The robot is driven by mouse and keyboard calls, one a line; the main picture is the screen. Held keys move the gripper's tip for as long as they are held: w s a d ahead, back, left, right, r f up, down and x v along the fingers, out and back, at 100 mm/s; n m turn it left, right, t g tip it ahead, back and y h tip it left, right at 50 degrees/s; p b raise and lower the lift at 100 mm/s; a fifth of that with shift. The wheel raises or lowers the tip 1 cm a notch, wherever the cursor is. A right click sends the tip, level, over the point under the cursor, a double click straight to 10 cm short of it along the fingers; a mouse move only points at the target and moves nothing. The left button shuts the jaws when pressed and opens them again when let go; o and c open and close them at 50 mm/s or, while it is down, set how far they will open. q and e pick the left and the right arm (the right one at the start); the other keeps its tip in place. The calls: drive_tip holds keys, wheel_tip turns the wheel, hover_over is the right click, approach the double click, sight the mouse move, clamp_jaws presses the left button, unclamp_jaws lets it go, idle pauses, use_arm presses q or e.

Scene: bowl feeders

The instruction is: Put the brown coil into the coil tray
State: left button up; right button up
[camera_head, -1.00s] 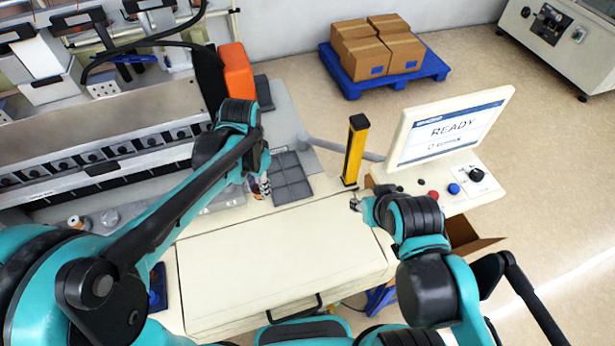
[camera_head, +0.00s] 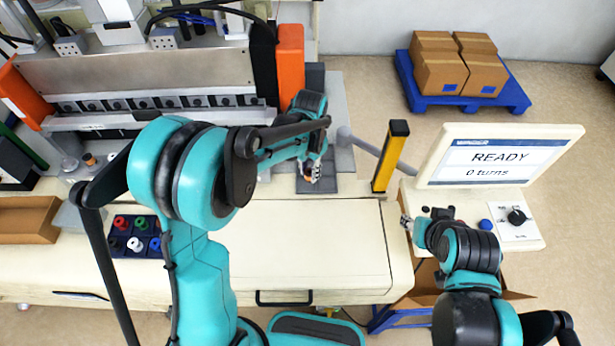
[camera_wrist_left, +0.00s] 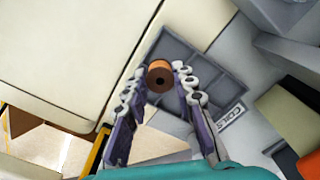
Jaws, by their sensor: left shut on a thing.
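The brown coil (camera_wrist_left: 160,77) shows in the left wrist view between the two fingers of my left gripper (camera_wrist_left: 160,92). The gripper is shut on it. The coil tray (camera_wrist_left: 178,50), a grey compartmented tray beside a label reading COILS, lies beneath the coil in that view. In the head view my left gripper (camera_head: 311,172) is over the tray (camera_head: 345,183), and its fingers and arm hide much of the tray. Whether the coil touches the tray I cannot tell. My right gripper (camera_head: 405,222) is small beside the control panel, and its fingers are unclear.
A yellow post (camera_head: 390,157) stands right of the tray, near the READY screen (camera_head: 497,160). A dark blue tray (camera_head: 128,246) with several colored spools is at left. The cream cabinet top (camera_head: 310,245) is clear. Boxes sit on a blue pallet (camera_head: 420,100) behind.

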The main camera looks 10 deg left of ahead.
sight(306, 184)
use_arm(q)
drive_tip(key=shift+w+a+f, duration=0.45)
drive_tip(key=shift+a+f, duration=0.05)
drive_tip(key=shift+a, duration=0.05)
drive_tip(key=shift+f+b, duration=0.35)
drive_tip(key=shift+f, duration=1.6)
drive_tip(key=shift+f, duration=0.15)
drive_tip(key=o, duration=0.9)
